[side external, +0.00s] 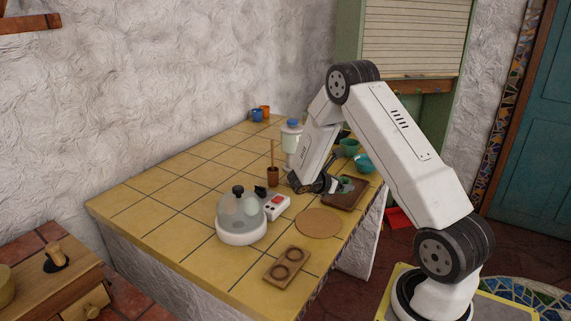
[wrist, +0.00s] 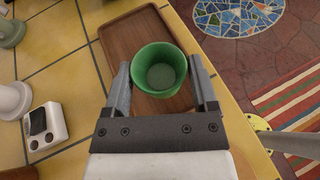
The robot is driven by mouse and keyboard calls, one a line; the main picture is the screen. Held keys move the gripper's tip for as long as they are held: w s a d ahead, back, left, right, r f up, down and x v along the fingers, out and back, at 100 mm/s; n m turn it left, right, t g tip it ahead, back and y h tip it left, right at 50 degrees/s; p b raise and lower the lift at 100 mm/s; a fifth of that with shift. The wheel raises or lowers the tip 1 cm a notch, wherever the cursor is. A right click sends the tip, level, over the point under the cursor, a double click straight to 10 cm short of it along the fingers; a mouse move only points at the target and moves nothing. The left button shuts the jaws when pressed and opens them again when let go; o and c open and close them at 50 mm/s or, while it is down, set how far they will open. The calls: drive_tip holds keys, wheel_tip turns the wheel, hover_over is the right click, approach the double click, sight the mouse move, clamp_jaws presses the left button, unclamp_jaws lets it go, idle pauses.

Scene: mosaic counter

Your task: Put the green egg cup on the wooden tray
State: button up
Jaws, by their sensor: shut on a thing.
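The green egg cup (wrist: 160,83) sits between the two fingers of my gripper (wrist: 162,78) in the wrist view, and the fingers are shut on it. I look down into its open, empty top. The wooden tray (wrist: 120,40) lies behind and beneath the cup in the wrist view. In the side view my gripper (side external: 336,186) is low over the tray (side external: 352,198), with a bit of green (side external: 346,181) showing at it. The arm partly hides this spot. I cannot tell whether the cup's base touches the tray.
A domed egg cooker (side external: 240,233), a small device with a red top (side external: 277,201), a round mat (side external: 318,224) and a two-ring wooden holder (side external: 287,266) stand left of the tray. A green cup (side external: 349,146) and teal bowl (side external: 364,163) stand behind it. The counter edge is close.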

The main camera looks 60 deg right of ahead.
drive_tip(key=shift+w+d+f, duration=0.15)
drive_tip(key=shift+f, duration=1.65)
drive_tip(key=shift+f, duration=0.1)
drive_tip(key=o, duration=1.2)
drive_tip(key=v, duration=1.2)
drive_tip(key=shift+r, duration=0.2)
